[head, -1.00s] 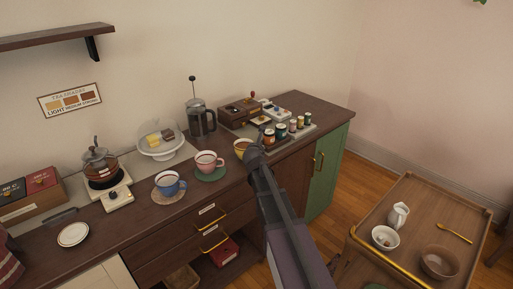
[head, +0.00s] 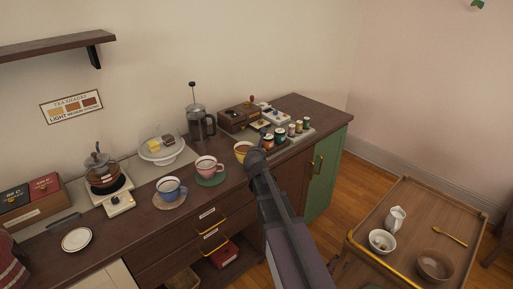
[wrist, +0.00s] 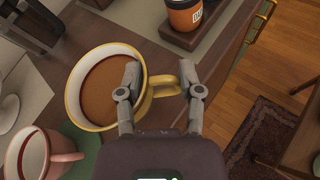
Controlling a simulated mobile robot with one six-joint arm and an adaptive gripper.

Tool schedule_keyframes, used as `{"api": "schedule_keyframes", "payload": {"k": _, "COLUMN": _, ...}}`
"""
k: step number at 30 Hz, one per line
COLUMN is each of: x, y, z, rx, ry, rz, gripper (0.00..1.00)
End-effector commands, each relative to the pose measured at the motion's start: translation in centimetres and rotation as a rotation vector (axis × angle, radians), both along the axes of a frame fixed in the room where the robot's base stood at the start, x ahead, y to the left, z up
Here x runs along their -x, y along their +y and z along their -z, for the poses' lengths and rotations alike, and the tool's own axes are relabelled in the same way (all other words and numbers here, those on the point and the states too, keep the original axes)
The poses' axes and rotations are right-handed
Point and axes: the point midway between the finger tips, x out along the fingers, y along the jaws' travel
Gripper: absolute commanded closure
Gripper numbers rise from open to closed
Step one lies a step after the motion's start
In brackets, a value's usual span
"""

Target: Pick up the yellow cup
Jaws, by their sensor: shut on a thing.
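The yellow cup (wrist: 80,112), full of brown liquid, is upright at the counter in the wrist view, with its handle (wrist: 163,87) toward the right. My gripper (wrist: 163,80) is at the cup's right side, one finger over the rim inside the cup and the other outside by the handle, shut on the cup. In the head view a bit of the yellow cup (head: 241,148) shows behind my gripper (head: 252,157). I cannot tell whether its base touches the counter.
A pink cup (head: 206,163) on a green saucer and a blue cup (head: 169,188) stand to the left. A tray with several small jars (head: 280,136) is to the right. A French press (head: 199,122) stands behind. A wooden cart (head: 410,217) is at the right.

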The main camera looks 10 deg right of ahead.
Motion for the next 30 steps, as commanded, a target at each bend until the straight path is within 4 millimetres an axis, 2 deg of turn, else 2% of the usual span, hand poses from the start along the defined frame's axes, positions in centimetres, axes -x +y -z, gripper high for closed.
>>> {"api": "schedule_keyframes", "payload": {"k": 3, "x": 1.4, "y": 0.1, "z": -0.2, "rx": 0.000, "ry": 0.000, "rz": 0.000, "gripper": 1.00}}
{"api": "schedule_keyframes", "payload": {"k": 30, "x": 9.3, "y": 0.7, "z": -0.9, "rx": 0.001, "ry": 0.000, "rz": 0.000, "gripper": 1.00}}
